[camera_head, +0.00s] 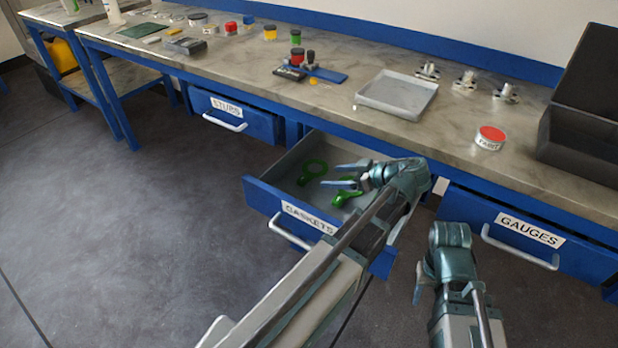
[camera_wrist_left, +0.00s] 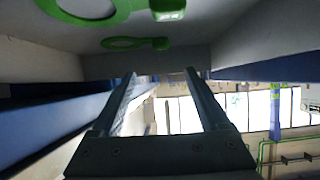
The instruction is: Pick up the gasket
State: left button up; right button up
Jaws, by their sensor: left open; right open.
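Green ring-shaped gaskets with tabs lie in the open GASKETS drawer (camera_head: 268,196). One gasket (camera_head: 303,179) lies toward the left, its ring and tab visible. Another gasket (camera_head: 345,197) lies to its right, partly hidden by my left gripper (camera_head: 342,176). That gripper is open and empty over the drawer, apart from the gaskets as far as I can tell. In the left wrist view, a large green ring (camera_wrist_left: 85,22) and a smaller gasket (camera_wrist_left: 152,43) show beyond the open fingers (camera_wrist_left: 160,76). My right gripper (camera_head: 420,285) is open and empty, low in front of the GAUGES drawer.
The STUBS drawer (camera_head: 236,117) and GAUGES drawer (camera_head: 520,243) flank the open one. On the bench above stand an empty grey tray (camera_head: 398,92), a red-topped tin (camera_head: 489,139), metal fittings (camera_head: 465,82) and a black bin (camera_head: 575,140). The floor at left is clear.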

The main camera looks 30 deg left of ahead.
pick_arm(q)
jog(key=b, duration=0.2)
send_near(302, 178)
jog(key=x, duration=0.2)
jog(key=shift+w+a+f, duration=0.15)
jog(key=shift+a+f, duration=0.05)
jog(key=shift+a, duration=0.15)
jog(key=shift+a+f+b, duration=0.1)
jog(key=shift+a+b, duration=0.2)
jog(key=shift+a, duration=0.05)
jog(key=b+x, duration=0.2)
jog(key=x, duration=0.3)
jog(key=shift+d+f+b, duration=0.1)
jog(key=shift+f+b, duration=0.05)
jog(key=shift+b, duration=0.25)
grip_shut()
